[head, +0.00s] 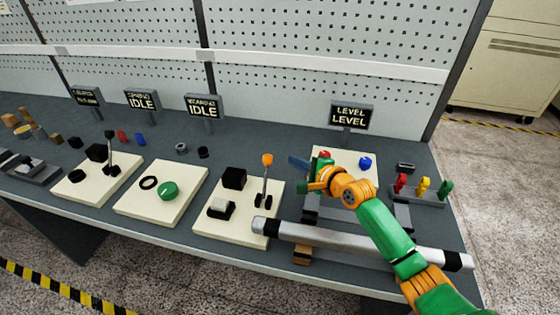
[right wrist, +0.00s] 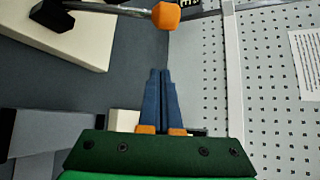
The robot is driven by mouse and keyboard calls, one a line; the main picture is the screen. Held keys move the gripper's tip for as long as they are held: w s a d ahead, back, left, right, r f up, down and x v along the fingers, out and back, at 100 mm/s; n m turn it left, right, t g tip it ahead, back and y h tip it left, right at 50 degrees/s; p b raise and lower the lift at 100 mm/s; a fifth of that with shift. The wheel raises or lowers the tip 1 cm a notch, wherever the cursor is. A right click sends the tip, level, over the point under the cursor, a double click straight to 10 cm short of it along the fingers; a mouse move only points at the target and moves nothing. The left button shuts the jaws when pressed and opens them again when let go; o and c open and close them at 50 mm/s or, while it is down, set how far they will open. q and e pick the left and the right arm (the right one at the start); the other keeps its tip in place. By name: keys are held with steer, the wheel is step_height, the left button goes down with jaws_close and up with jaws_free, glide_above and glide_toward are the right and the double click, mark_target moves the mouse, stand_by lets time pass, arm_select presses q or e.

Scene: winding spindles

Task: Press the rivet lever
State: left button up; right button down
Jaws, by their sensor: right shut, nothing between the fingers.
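My right gripper (head: 296,163) is shut and empty, its blue fingers pointing left over the bench. In the right wrist view its fingertips (right wrist: 160,72) are together. A lever with an orange knob (head: 267,160) stands upright on a cream panel (head: 228,232), just left of the fingertips. Its knob (right wrist: 166,16) shows beyond the fingertips in the right wrist view, apart from them. A second lever with a black knob (head: 109,135) stands on another cream panel (head: 75,192) farther left. I cannot read clearly which lever is the rivet one. My left gripper is not in view.
A panel with a green dial (head: 168,191) lies between the lever panels. A thick grey bar (head: 340,239) crosses the bench front below my right arm. Red, yellow and green pegs (head: 423,185) stand at right. Signs (head: 203,107) line the back before a pegboard.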

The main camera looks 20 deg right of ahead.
mark_target(266, 177)
steer(key=a+p, duration=0.2)
steer(key=w+a+p, duration=0.1)
steer(key=a, duration=0.1)
steer(key=shift+w+a+r, duration=0.1)
steer(key=shift+r, duration=0.2)
steer(key=shift+w+f, duration=0.1)
steer(key=shift+w, duration=0.05)
